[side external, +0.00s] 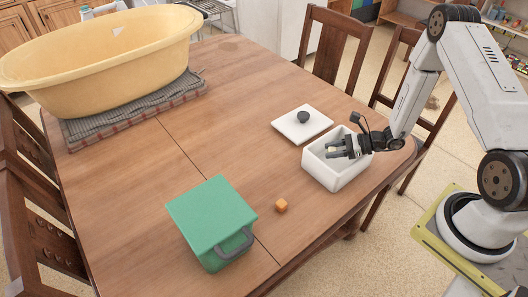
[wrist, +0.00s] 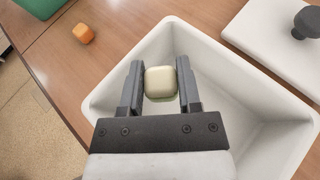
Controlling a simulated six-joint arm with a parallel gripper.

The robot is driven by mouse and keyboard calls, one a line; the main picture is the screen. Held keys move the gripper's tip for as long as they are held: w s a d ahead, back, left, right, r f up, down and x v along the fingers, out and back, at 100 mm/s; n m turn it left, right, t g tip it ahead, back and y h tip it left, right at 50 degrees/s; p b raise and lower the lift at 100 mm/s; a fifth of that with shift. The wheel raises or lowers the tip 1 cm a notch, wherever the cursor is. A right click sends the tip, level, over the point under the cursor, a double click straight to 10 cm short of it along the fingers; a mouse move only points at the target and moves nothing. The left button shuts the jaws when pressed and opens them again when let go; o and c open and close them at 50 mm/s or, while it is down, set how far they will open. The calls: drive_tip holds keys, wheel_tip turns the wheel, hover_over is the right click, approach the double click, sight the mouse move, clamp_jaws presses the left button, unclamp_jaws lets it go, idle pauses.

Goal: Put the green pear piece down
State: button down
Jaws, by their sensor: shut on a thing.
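My gripper (side external: 335,149) is over the open white box (side external: 322,178) at the table's right side. In the wrist view my gripper (wrist: 160,85) is shut on a small pale, rounded cube-like piece (wrist: 161,82) with a greenish lower edge, which I take as the green pear piece. The piece is between the fingertips, above the inside of the white box (wrist: 225,60). I cannot tell how far it is from the box floor. In the side view the piece is mostly hidden by the fingers.
A white lid with a dark knob (side external: 302,124) lies behind the box. An orange cube (side external: 281,206) and a green box with a grey handle (side external: 212,220) stand on the table (side external: 180,165).

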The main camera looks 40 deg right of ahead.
drive_tip(key=shift+f, duration=0.45)
drive_tip(key=shift+s+f, duration=0.1)
drive_tip(key=shift+f, duration=0.15)
drive_tip(key=shift+c, duration=1.5)
unclamp_jaws()
drive_tip(key=shift+r, duration=0.65)
drive_tip(key=v, duration=1.2)
drive_tip(key=shift+a+r, duration=0.15)
